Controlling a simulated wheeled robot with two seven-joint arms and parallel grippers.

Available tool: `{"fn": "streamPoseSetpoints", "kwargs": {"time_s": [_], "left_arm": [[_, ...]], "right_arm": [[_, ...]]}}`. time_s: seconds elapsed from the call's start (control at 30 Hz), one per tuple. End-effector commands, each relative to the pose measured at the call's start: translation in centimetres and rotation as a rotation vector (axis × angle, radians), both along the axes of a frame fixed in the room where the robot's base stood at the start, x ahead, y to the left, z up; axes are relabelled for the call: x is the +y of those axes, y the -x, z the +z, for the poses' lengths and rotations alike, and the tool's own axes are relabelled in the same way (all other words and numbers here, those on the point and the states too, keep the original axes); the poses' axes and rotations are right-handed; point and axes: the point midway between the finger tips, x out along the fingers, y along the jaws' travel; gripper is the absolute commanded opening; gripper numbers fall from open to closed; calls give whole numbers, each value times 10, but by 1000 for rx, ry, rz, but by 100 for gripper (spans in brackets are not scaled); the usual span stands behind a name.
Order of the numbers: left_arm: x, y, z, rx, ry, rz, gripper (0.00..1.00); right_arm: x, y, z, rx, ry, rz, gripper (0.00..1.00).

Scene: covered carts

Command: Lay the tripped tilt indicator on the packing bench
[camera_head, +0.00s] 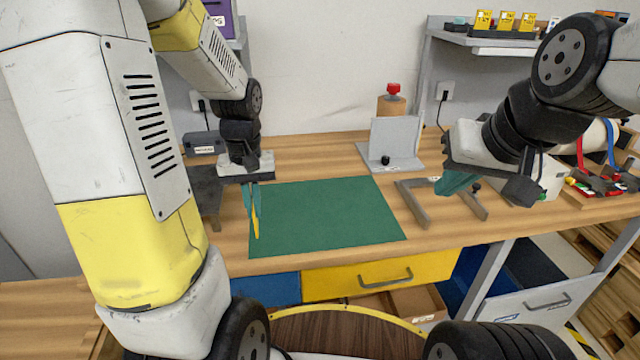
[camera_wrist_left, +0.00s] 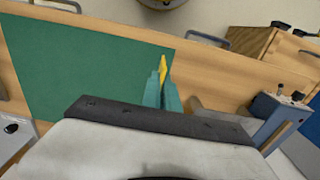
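My left gripper (camera_head: 252,212) points down over the left edge of the green mat (camera_head: 335,215) on the wooden packing bench (camera_head: 320,155). Its teal fingers are closed around a thin yellow piece (camera_head: 256,222), which looks like the tilt indicator. In the left wrist view the yellow piece (camera_wrist_left: 162,66) sticks out between the fingertips (camera_wrist_left: 162,88). Its markings are too small to read, so I cannot tell whether it is tripped. My right gripper (camera_head: 456,183) hangs over a grey U-shaped frame at the bench's right; its finger gap is not clear.
The grey frame (camera_head: 412,205) lies right of the mat. A grey upright plate stand (camera_head: 395,140) and a red-capped bottle (camera_head: 392,98) stand behind. A grey box (camera_head: 204,143) is at the back left. The mat's surface is clear. A yellow drawer (camera_head: 350,278) is below the front edge.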

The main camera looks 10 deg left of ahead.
Motion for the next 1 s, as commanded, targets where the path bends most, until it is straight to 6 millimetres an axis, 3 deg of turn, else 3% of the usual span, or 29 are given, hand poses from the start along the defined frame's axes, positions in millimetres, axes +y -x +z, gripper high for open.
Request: {"fn": "streamPoseSetpoints", "kwargs": {"time_s": [0.5,0.83,1.0], "left_arm": [[-45,-118,-13,1,0,-2,0],[-55,-145,-16,1,0,-1,0],[-54,-142,-44,5,0,-1,0]], "right_arm": [[0,0,0,0,0,0,0],[0,0,0,0,0,0,0],[0,0,0,0,0,0,0]]}}
